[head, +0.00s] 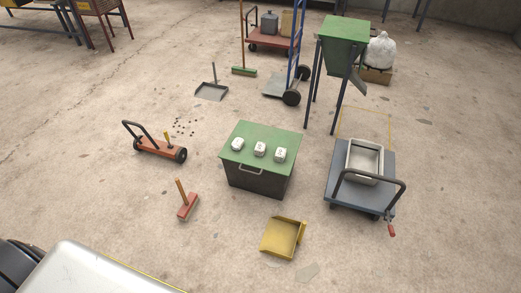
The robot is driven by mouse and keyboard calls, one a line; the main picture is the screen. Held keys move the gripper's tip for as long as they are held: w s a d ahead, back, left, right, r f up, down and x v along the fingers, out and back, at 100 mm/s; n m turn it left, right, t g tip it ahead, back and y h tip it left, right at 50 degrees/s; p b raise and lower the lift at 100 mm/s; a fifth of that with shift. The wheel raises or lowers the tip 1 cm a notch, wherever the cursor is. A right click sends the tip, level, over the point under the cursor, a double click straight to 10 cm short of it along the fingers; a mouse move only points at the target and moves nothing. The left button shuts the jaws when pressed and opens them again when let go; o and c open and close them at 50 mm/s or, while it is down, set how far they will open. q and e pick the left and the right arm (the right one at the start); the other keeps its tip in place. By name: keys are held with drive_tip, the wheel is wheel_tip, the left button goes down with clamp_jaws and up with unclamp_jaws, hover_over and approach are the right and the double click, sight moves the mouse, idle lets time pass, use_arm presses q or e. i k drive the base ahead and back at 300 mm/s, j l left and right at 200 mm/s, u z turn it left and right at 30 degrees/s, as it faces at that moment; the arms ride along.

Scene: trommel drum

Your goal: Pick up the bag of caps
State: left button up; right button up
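A white, bulging bag (381,50) stands at the back right, behind the green hopper. It rests on or in a low brown box (377,75); I cannot tell which. Its contents are not visible, so I cannot tell whether it holds caps. Three small whitish lumps (260,149) sit in a row on the green-topped dark box (258,181) in the middle; they are too small to identify. Neither of my grippers is in view.
A green hopper (345,29) stands on tall legs before the bag. A grey cart (374,155) carries a pale tub. A blue hand truck (284,88), red sweeper (160,147), red brush (188,207) and yellow dustpan (281,238) stand around. Open concrete floor lies left and right.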

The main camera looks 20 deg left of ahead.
sight(259, 150)
drive_tip(key=i+j+z, duration=0.35)
drive_tip(key=j, duration=0.4)
drive_tip(key=i+j+z, duration=0.15)
drive_tip(key=i+j, duration=0.15)
drive_tip(key=j, duration=0.15)
